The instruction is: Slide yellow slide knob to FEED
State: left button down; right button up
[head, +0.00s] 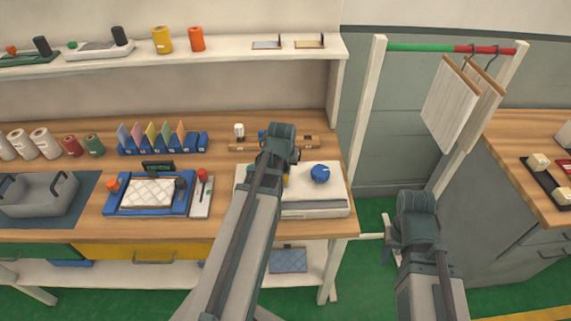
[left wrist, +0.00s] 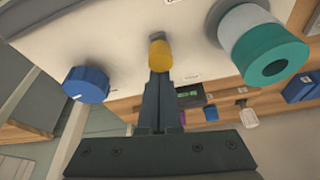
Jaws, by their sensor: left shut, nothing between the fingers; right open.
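The yellow slide knob (left wrist: 158,55) stands in a short slot on a white panel (left wrist: 130,22) in the left wrist view. My left gripper (left wrist: 159,78) is shut and empty. Its fingertips are right at the knob and overlap its near end; I cannot tell whether they touch. A FEED label cannot be read. In the head view the white machine (head: 315,209) is on the bench, and my left arm hides most of its left part. My right gripper (head: 388,244) is open, low to the right of the bench, partly hidden by its own arm.
A blue knob (left wrist: 87,85) is left of the yellow one, and a large grey and teal knob (left wrist: 262,45) is right of it. A blue tray with a quilted pad (head: 147,193) lies left of the machine. A rack with hanging boards (head: 450,100) stands at the right.

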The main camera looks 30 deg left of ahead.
aim_at(284, 189)
pick_arm(q)
jog(key=shift+s+d, duration=0.15)
jog(key=shift+s, duration=0.1)
jog(key=shift+w+f, duration=0.15)
jog(key=shift+w, duration=0.05)
jog(key=shift+s, duration=0.1)
jog(key=a+p+v, duration=0.1)
jog(key=p+v, duration=0.8)
jog(key=v, duration=0.1)
jog(key=shift+w+d, duration=0.25)
jog(key=shift+d, duration=0.1)
